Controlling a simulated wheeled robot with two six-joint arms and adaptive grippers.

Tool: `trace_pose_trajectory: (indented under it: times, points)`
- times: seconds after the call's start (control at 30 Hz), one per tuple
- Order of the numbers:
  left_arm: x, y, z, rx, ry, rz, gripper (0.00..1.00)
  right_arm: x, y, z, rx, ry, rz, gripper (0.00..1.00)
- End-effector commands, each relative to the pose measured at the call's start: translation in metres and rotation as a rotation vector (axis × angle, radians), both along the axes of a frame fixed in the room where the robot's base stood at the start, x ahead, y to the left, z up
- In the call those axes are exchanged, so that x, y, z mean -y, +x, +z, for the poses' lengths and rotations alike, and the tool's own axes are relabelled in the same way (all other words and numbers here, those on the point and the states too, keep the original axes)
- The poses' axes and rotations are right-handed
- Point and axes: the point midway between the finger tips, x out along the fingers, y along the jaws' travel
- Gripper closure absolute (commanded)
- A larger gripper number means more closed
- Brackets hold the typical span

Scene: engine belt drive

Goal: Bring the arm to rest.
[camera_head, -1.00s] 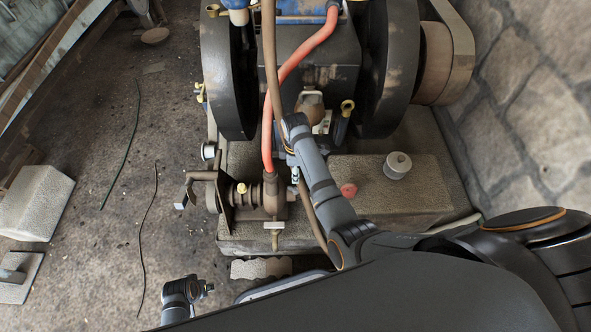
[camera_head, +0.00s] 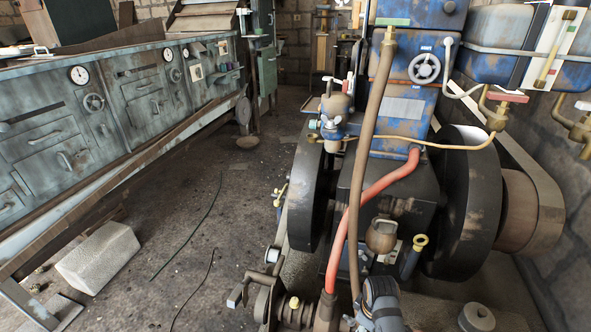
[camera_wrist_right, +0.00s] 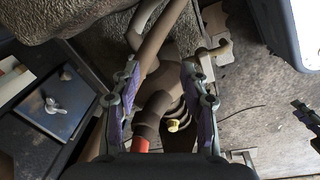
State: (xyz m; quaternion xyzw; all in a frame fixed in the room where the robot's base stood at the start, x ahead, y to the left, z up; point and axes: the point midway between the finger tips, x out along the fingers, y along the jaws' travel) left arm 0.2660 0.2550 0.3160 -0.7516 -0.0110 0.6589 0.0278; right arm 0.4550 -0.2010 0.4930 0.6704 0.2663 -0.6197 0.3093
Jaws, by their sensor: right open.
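My right arm (camera_head: 381,302) shows at the bottom of the head view, over the front of the engine, with only its grey end part in the picture. In the right wrist view my right gripper (camera_wrist_right: 158,78) is open, its two purple-sided fingers wide apart. Behind the fingers lies a brown pipe fitting (camera_wrist_right: 157,104) with a yellow cap (camera_wrist_right: 175,125). Nothing is clearly held between the fingers, and I cannot tell how close the fitting is.
The engine has a blue body (camera_head: 400,135), dark flywheels (camera_head: 468,200), a red hose (camera_head: 350,220) and a brown hose (camera_head: 367,150). A green panelled bench (camera_head: 110,115) stands left. A pale block (camera_head: 98,257) and thin cables (camera_head: 190,240) lie on otherwise open floor.

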Motion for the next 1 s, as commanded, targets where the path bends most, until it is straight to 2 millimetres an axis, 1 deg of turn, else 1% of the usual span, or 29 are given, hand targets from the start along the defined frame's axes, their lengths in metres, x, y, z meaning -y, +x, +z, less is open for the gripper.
trace_pose_trajectory:
  times: [0.03, 0.1, 0.3, 0.5, 0.77, 0.8, 1.0]
  points:
    - [-0.001, -0.001, 0.0, -0.001, 0.001, -0.001, 0.6, 0.008, -0.012, 0.002, 0.015, -0.002, -0.06, 0.55]
    - [-0.001, -0.001, 0.0, -0.002, 0.001, -0.001, 0.6, 0.018, -0.028, 0.008, 0.043, -0.001, -0.154, 0.55]
    - [-0.001, -0.001, 0.0, -0.001, 0.001, -0.001, 0.6, 0.038, -0.07, 0.032, 0.123, 0.014, -0.39, 0.55]
    - [-0.001, -0.001, 0.0, -0.001, 0.001, -0.001, 0.6, 0.045, -0.104, 0.062, 0.192, 0.049, -0.571, 0.55]
    - [-0.001, -0.001, 0.0, -0.001, 0.001, -0.001, 0.6, 0.043, -0.138, 0.1, 0.25, 0.11, -0.735, 0.55]
    - [-0.001, -0.001, -0.001, -0.001, 0.001, -0.001, 0.6, 0.044, -0.139, 0.096, 0.248, 0.113, -0.749, 0.55]
    - [-0.001, -0.001, 0.0, -0.001, 0.001, -0.001, 0.6, 0.046, -0.131, 0.045, 0.215, 0.106, -0.756, 0.55]
